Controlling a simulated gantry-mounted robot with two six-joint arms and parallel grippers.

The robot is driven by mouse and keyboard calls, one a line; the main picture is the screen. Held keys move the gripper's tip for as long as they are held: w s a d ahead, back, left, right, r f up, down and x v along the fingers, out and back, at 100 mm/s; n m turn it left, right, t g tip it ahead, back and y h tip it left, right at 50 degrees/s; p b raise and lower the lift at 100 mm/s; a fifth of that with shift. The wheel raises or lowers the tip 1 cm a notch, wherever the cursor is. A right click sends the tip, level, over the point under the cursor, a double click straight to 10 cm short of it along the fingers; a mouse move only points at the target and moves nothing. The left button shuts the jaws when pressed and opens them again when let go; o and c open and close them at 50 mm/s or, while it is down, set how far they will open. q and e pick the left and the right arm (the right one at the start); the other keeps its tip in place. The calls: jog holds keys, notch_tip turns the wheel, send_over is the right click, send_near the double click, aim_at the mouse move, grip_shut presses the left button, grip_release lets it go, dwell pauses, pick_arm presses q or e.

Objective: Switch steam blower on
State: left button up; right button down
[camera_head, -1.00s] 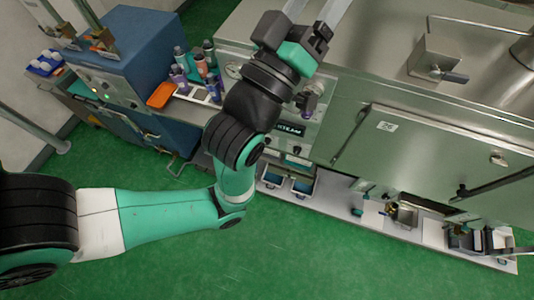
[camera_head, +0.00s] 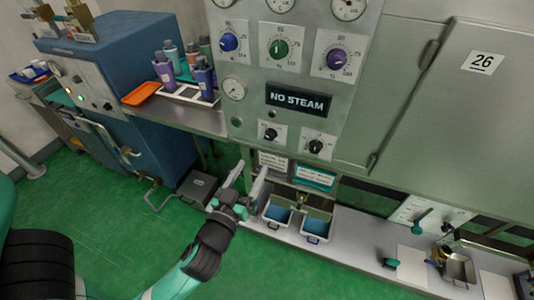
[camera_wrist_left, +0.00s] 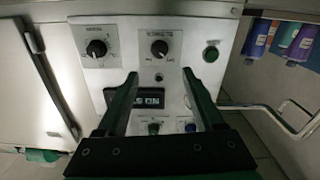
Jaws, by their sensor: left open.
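The steam panel (camera_head: 265,65) shows a dark display (camera_head: 298,99) reading "NO STEAM". Below the display are two black knobs, a left one (camera_head: 270,133) and a right one (camera_head: 316,146). A small green button (camera_head: 236,121) is to their left. In the left wrist view, the same left knob (camera_wrist_left: 159,47), right knob (camera_wrist_left: 96,48) and green button (camera_wrist_left: 211,53) appear flipped. My left gripper (camera_head: 250,172) is open and empty, below the panel's left edge. In the wrist view its fingers (camera_wrist_left: 160,75) partly cover the display. My right gripper is not in view.
Blue, green and purple dials line the panel above the display. Bottles (camera_head: 205,77) and an orange tray (camera_head: 141,94) stand on the left shelf. Blue bins (camera_head: 316,224) sit on the low shelf. A metal cabinet door (camera_head: 455,110) is at the right.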

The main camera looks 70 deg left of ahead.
aim_at(269, 138)
pick_arm(q)
jog(key=x, duration=1.1)
jog(key=shift+w+a+r, duration=0.1)
jog(key=shift+w+a, duration=0.1)
jog(key=shift+w, duration=0.05)
grip_shut()
